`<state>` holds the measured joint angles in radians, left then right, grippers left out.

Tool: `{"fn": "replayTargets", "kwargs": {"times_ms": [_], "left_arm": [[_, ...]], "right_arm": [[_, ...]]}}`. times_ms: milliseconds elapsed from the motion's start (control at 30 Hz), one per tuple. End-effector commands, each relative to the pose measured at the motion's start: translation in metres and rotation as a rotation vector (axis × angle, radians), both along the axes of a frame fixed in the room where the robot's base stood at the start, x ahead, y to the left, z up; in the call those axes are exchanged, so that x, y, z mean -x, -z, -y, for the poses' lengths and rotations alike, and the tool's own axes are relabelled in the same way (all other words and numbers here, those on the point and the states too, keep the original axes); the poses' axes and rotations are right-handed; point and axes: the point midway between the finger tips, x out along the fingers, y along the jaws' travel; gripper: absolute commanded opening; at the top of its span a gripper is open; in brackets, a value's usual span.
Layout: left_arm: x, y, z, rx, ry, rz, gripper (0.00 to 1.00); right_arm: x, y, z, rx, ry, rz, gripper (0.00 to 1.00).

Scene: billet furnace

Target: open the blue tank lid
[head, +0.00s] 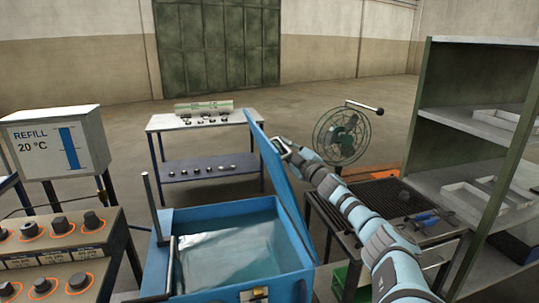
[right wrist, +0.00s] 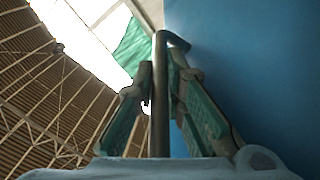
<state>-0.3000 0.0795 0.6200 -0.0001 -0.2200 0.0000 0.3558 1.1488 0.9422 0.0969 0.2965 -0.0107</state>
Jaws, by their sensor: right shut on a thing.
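The blue tank (head: 292,287) stands at the bottom centre of the head view, with clear water inside. Its blue lid (head: 284,190) is raised, standing steeply along the tank's right side and leaning a little. My right gripper (head: 286,150) is at the lid's upper outer face. In the right wrist view, my gripper (right wrist: 162,88) has its fingers on both sides of a metal bar handle (right wrist: 159,115). The blue lid surface (right wrist: 260,60) fills the right of that view. My left gripper is not in view.
A control panel (head: 55,262) and a refill sign box (head: 58,143) stand left of the tank. A grated table (head: 385,195) and shelving (head: 424,110) are at the right, close to my right arm. A fan (head: 342,135) and a blue-shelved table (head: 205,122) stand behind.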

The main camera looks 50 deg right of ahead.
Motion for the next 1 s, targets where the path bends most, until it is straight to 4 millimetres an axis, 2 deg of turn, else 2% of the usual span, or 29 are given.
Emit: {"fn": "replayTargets", "kwargs": {"times_ms": [167, 500, 533, 600, 1000], "left_arm": [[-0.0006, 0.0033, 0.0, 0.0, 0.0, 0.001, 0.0], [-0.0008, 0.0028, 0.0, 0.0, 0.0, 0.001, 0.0], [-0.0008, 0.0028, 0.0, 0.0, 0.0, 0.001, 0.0], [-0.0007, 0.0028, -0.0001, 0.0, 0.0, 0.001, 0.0], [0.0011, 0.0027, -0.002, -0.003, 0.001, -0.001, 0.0]], "right_arm": [[0.0062, 0.0006, 0.0082, -0.022, 0.003, 0.01, 0.0], [0.0075, -0.0009, 0.0091, -0.024, 0.003, 0.013, 0.0], [0.0076, -0.0009, 0.0091, -0.024, 0.003, 0.013, 0.12], [0.0076, -0.001, 0.0091, -0.024, 0.003, 0.013, 0.2], [0.0085, -0.0058, 0.01, -0.022, 0.003, 0.015, 0.2]]}}
